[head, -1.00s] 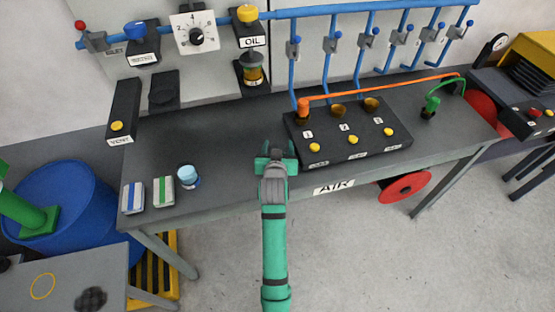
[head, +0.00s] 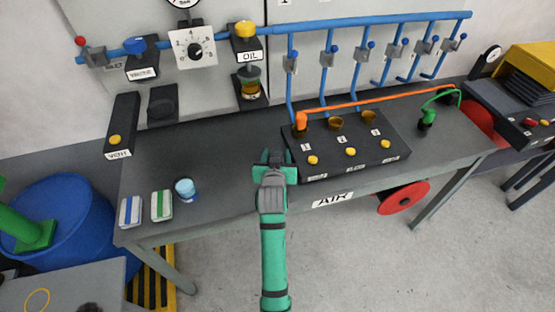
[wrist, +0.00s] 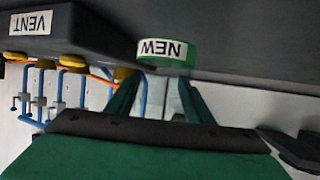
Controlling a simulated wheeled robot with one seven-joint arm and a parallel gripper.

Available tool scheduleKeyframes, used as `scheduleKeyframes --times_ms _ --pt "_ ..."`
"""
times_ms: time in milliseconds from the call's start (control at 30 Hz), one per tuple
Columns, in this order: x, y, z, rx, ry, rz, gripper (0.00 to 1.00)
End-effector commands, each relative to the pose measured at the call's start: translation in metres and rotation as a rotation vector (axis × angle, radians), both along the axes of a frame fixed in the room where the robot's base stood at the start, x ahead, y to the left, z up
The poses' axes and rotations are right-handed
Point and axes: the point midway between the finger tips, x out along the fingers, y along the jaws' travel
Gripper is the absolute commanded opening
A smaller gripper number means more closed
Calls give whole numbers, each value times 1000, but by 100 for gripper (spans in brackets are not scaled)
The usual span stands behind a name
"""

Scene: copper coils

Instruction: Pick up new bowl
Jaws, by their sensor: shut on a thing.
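The new bowl (wrist: 167,54) shows in the wrist view as a green band with a white NEW label, upside down in the picture. It sits at the tips of my gripper (wrist: 160,92), which is shut on it. In the head view my gripper (head: 274,165) is over the front edge of the dark bench, left of the numbered black box. The bowl cannot be made out there; my gripper and arm hide it.
The dark bench (head: 225,185) carries a black box (head: 345,150) with yellow buttons, a blue cup (head: 185,188) and two striped blocks. Blue pipes with valves (head: 325,60) run along the back. The bench top left of my gripper is mostly clear.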

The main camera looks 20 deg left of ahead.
Motion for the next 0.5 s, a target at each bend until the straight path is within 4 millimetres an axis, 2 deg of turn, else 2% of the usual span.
scheduleKeyframes --times_ms 67,333,500 --pt "-3 1 15 2 -4 2 22" --pt "-52 1 73 2 -7 -1 22" --pt "-92 2 88 1 -3 -2 22"
